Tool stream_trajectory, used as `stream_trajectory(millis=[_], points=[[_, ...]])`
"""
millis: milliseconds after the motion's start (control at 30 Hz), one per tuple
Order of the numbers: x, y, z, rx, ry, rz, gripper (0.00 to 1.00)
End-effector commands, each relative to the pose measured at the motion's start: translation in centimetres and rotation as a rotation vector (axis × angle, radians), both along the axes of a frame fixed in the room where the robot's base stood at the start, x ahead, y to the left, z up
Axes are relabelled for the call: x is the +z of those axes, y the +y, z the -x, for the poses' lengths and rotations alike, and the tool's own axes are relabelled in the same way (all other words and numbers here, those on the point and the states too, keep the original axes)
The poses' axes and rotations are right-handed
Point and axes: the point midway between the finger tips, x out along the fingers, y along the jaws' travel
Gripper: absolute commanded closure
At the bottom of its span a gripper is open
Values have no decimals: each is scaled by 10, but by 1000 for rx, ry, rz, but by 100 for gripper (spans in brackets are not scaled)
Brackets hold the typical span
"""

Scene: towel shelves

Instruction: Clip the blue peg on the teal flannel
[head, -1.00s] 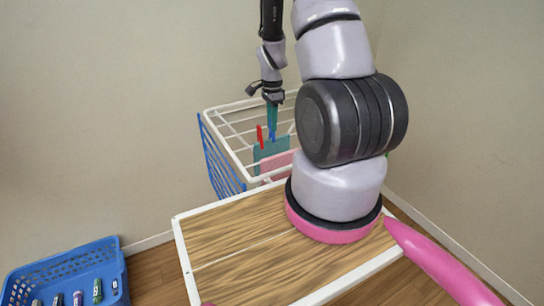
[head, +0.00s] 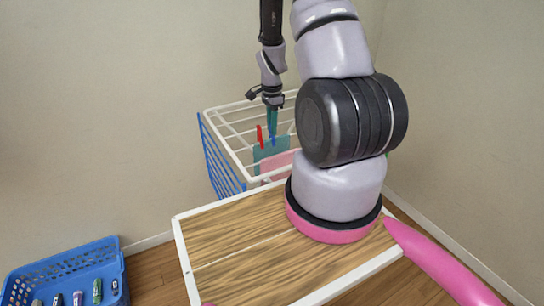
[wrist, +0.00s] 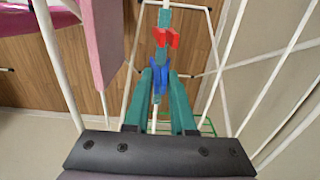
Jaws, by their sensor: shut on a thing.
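The teal flannel (head: 268,157) hangs on the white drying rack in the head view. In the wrist view it shows nearly edge-on as a thin teal strip (wrist: 163,18). My gripper (head: 272,136) is above its top edge, pointing down, with teal fingers. In the wrist view my gripper (wrist: 160,90) is shut on the blue peg (wrist: 160,78), which lines up with the flannel's edge. The blue peg (head: 273,141) is at the flannel's top edge in the head view; whether its jaws straddle the cloth I cannot tell. A red peg (head: 260,136) sits on the flannel beside it.
A pink cloth (head: 279,166) hangs in front of the teal flannel. The rack's white bars (head: 230,150) surround my gripper. A wooden-topped table (head: 225,240) stands in front. A blue basket (head: 100,260) with several small items is at lower left.

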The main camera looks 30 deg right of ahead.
Motion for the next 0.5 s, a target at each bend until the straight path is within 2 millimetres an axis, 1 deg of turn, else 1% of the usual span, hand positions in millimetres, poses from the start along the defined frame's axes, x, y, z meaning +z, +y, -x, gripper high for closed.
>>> stream_trajectory(millis=[167, 200, 267, 500], points=[[0, 0, 0, 0, 0, 0, 100], [0, 0, 0, 0, 0, 0, 66], [0, 0, 0, 0, 0, 0, 43], [0, 0, 0, 0, 0, 0, 42]])
